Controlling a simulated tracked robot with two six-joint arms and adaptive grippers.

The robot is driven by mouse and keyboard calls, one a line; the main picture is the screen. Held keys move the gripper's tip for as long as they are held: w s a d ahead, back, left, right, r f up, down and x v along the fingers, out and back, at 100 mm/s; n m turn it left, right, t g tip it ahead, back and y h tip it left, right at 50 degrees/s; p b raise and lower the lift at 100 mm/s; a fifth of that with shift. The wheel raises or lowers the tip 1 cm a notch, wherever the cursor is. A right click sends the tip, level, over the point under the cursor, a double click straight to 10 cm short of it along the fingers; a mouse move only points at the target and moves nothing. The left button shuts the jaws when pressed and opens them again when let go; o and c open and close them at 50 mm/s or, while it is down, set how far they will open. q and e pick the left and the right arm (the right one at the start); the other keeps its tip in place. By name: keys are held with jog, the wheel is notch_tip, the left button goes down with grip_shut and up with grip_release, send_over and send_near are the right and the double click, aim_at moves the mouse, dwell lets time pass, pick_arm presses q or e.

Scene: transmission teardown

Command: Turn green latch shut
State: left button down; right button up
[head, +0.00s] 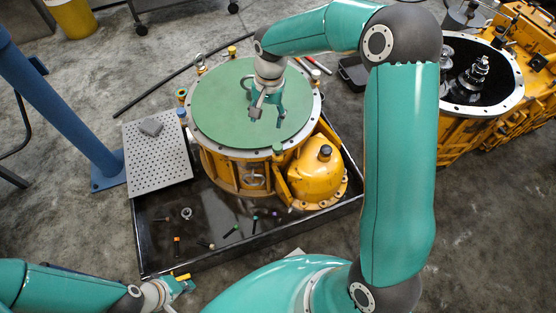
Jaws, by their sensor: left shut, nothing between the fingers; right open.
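A yellow transmission housing (235,168) stands in a black tray, topped by a round green cover with a pale bolted rim (205,138). Small colored fittings sit around the rim. A green-topped one (278,149) at the front right looks like the green latch; its turn position is too small to tell. My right gripper (267,116) hangs over the green cover, open and empty, behind and left of that latch. Whether it touches the cover is unclear. My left gripper (187,282) is shut and empty at the tray's front left edge, well away from the latch.
The black tray (137,235) holds several small loose parts and a ring (186,213). Another open yellow housing (455,132) stands at right.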

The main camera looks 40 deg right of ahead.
aim_at(278, 146)
pick_arm(q)
notch_tip(278, 146, down, 9)
jog(key=b, duration=0.7)
jog(key=shift+f, duration=0.2)
pick_arm(e)
jog(key=shift+m+h, duration=0.4)
jog(key=shift+m, duration=0.5)
jog(key=d+f, duration=0.1)
jog(key=f, duration=0.4)
jog(key=d+f, duration=0.1)
jog(key=f, duration=0.4)
jog(key=d+f, duration=0.1)
jog(key=f, duration=0.5)
jog(key=shift+d+f, duration=0.1)
jog(key=shift+d, duration=0.05)
grip_shut()
